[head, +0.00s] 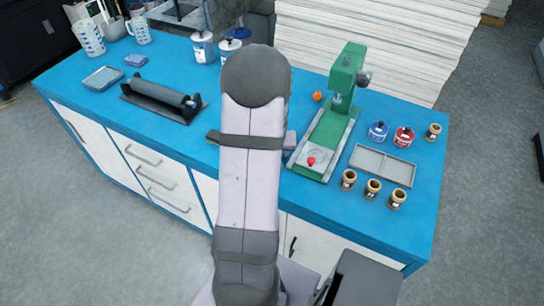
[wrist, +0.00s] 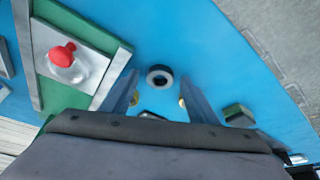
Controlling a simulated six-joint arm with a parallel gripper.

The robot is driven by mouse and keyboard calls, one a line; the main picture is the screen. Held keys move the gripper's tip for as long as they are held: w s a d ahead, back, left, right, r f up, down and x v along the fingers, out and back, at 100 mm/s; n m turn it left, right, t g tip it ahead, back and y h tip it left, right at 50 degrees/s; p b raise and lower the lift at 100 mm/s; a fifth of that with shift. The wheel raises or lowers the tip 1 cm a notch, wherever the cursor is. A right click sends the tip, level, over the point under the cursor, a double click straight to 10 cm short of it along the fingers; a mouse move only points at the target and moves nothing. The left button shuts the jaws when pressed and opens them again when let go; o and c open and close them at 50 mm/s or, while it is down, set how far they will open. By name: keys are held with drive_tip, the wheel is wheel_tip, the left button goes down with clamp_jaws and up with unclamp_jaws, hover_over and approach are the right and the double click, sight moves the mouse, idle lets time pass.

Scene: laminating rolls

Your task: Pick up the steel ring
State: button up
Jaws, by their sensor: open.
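A small dark ring with a paler centre (wrist: 159,76) lies on the blue bench top in the wrist view; it looks like the steel ring. My gripper (wrist: 160,84) is open, with one finger on each side of the ring and a gap to both. I cannot tell how high the fingertips are above the bench. Another small dark object (wrist: 152,115) shows between the fingers, close to the gripper body and partly hidden by it. In the head view my arm covers this part of the bench, and the ring and gripper are hidden.
A green press (head: 345,85) with a red knob (wrist: 63,54) on its base stands beside the gripper. A small green and dark block (wrist: 238,115) lies near the other finger. A grey tray (head: 382,165) and several jars stand right of the press. A black roller stand (head: 160,102) is left.

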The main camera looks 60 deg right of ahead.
drive_tip(key=c, duration=1.2)
